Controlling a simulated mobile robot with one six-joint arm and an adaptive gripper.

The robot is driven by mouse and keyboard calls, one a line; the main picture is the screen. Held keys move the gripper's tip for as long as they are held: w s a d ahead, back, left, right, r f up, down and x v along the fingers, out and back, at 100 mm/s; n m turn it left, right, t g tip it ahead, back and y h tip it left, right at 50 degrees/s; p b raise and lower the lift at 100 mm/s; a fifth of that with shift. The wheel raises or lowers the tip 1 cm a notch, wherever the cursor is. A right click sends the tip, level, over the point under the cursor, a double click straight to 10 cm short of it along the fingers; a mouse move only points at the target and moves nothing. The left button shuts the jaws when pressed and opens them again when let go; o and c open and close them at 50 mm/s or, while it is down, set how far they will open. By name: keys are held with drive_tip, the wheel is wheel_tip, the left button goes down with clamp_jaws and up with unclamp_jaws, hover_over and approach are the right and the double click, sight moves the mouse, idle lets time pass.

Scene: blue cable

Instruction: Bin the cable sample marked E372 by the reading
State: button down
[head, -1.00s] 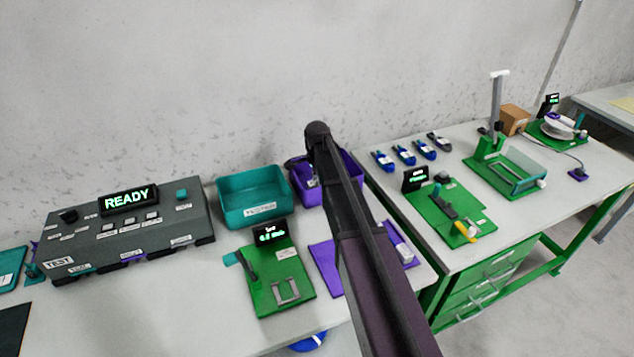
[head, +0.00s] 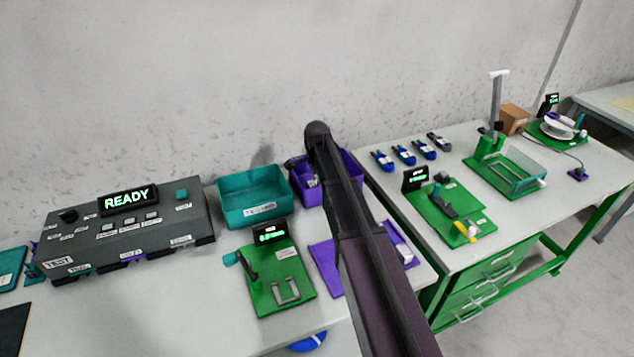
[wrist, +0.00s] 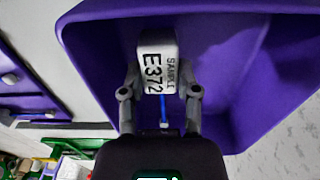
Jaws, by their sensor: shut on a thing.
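The cable sample marked E372 (wrist: 157,62) is a white block with black lettering, and a short blue cable hangs from it. My gripper (wrist: 160,88) is shut on this block in the wrist view. The purple bin (wrist: 90,45) surrounds the block in the wrist view, with its walls left, above and right. I cannot tell how deep the block is in it. In the head view my arm covers much of the purple bin (head: 353,166) and hides most of the gripper.
A teal bin (head: 252,208) stands left of the purple one. The grey test panel (head: 125,232), reading READY, stands farther left. A green fixture with a small display (head: 278,280) sits in front. Several blue cable samples (head: 404,152) lie on the right table.

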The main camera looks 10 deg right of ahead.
drive_tip(key=shift+f+b, duration=1.45)
idle(1.3)
drive_tip(key=shift+c, duration=1.3)
unclamp_jaws()
drive_tip(key=shift+r, duration=0.1)
drive_tip(key=shift+r+p, duration=5.95)
drive_tip(key=shift+p, duration=0.1)
drive_tip(key=s+n, duration=1.5)
drive_tip(key=s, duration=1.1)
drive_tip(key=shift+s+n, duration=0.15)
drive_tip(key=shift+n, duration=0.25)
